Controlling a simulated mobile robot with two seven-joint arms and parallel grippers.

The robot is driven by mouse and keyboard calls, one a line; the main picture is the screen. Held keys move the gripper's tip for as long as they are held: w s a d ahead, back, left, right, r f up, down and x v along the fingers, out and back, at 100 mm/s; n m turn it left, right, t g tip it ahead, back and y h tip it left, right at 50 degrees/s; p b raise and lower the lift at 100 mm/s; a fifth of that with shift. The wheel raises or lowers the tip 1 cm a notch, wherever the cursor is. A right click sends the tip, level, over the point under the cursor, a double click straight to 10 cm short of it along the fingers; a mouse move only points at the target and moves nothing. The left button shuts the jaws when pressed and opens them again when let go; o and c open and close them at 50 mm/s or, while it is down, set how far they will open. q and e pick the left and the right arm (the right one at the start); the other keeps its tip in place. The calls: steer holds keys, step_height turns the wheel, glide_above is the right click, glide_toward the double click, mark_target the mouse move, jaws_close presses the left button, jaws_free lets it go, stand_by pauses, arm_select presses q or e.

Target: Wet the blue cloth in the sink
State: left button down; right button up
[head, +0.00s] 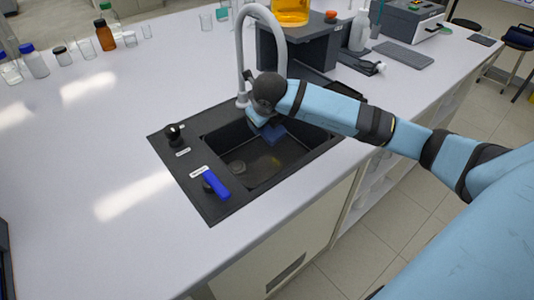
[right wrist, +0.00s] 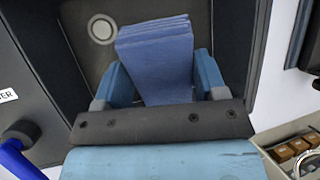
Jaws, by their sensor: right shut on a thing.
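The blue cloth (right wrist: 157,62) is a folded stack between the two fingers of my right gripper (right wrist: 160,85), which is shut on it. In the head view the cloth (head: 273,132) hangs just over the far right part of the black sink (head: 197,131), under my right gripper (head: 262,118). The grey faucet (head: 240,52) arches up behind the sink, partly hidden by my right arm. A blue lever (head: 216,184) sits at the sink's front left, and a black knob (head: 174,132) at its back left. I cannot see water running. My left gripper is not in view.
Several bottles and jars, among them a brown bottle (head: 104,35), stand at the back left. A dark apparatus with an orange vessel (head: 290,12) stands behind the faucet. A grey mat (head: 403,55) lies at the right. The white counter (head: 90,170) left of the sink is clear.

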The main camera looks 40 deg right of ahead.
steer(key=shift+r+p, duration=0.3)
steer(key=shift+r, duration=0.55)
steer(key=shift+r+p, duration=0.55)
steer(key=shift+r, duration=0.75)
stand_by(0.5)
